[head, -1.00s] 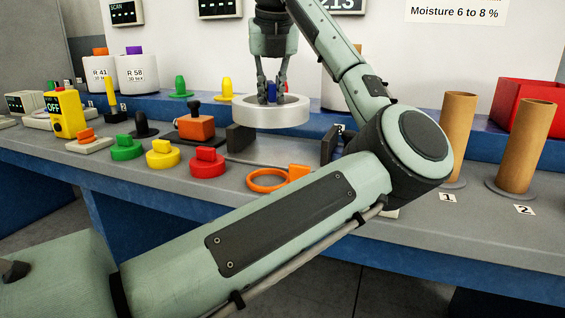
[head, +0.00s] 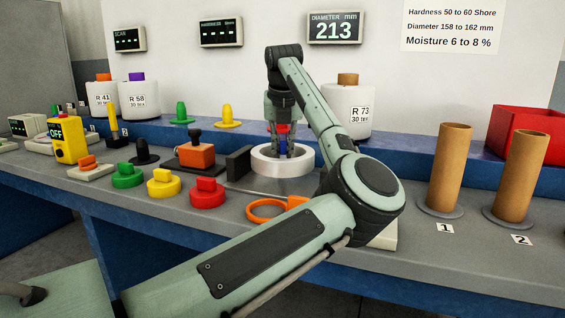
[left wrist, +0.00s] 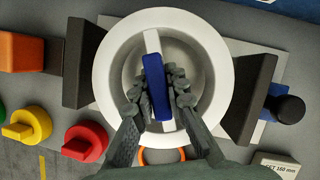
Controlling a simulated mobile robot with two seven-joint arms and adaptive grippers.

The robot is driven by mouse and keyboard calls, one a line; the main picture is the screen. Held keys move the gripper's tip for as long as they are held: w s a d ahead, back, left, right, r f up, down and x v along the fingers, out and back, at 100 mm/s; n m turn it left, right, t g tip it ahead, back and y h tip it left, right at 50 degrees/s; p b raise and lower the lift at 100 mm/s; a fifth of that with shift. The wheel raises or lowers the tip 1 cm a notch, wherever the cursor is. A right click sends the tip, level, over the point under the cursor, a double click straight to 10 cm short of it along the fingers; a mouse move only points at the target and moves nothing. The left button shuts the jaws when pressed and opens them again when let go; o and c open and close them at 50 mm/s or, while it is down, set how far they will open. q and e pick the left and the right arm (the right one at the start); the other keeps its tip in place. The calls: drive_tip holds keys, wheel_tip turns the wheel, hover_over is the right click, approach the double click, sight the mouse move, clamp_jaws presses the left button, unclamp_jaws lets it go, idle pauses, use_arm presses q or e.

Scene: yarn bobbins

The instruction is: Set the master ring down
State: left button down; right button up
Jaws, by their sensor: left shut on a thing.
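The master ring (head: 265,168) is a thick white ring with a blue grip bar (left wrist: 156,88) across its middle. My left gripper (head: 283,150) points down into the ring and is shut on that bar, with one finger on each side in the left wrist view (left wrist: 157,98). The ring is low over the measuring bed, between the left dark jaw (left wrist: 82,62) and the right dark jaw (left wrist: 248,98). I cannot tell whether its underside touches the bed. My right gripper is not in view.
An orange block with a black knob (head: 195,155) stands left of the jaws. Green (head: 127,176), yellow (head: 163,183) and red (head: 207,193) knobbed discs and an orange ring (head: 265,209) lie in front. The diameter display (head: 335,28) reads 213. Cardboard tubes (head: 448,165) stand right.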

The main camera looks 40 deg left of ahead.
sight(283, 141)
use_arm(q)
wheel_tip(283, 141, down, 3)
drive_tip(key=shift+f, duration=0.35)
use_arm(e)
drive_tip(key=shift+s+f, duration=0.15)
drive_tip(key=shift+f, duration=0.4)
use_arm(q)
drive_tip(key=shift+f, duration=0.1)
drive_tip(key=c, duration=1.5)
unclamp_jaws()
drive_tip(key=shift+c, duration=0.2)
use_arm(e)
drive_tip(key=shift+r, duration=0.3)
use_arm(q)
drive_tip(key=shift+s+r, duration=0.15)
drive_tip(key=shift+r, duration=0.2)
drive_tip(key=v, duration=1)
drive_tip(key=shift+s+d+r, duration=0.1)
drive_tip(key=shift+d+r, duration=0.05)
drive_tip(key=shift+r, duration=0.1)
drive_tip(key=shift+s+d+r, duration=0.1)
drive_tip(key=shift+s+r, duration=0.05)
drive_tip(key=shift+r, duration=0.2)
use_arm(e)
drive_tip(key=shift+d+r, duration=0.15)
drive_tip(key=shift+r, duration=0.5)
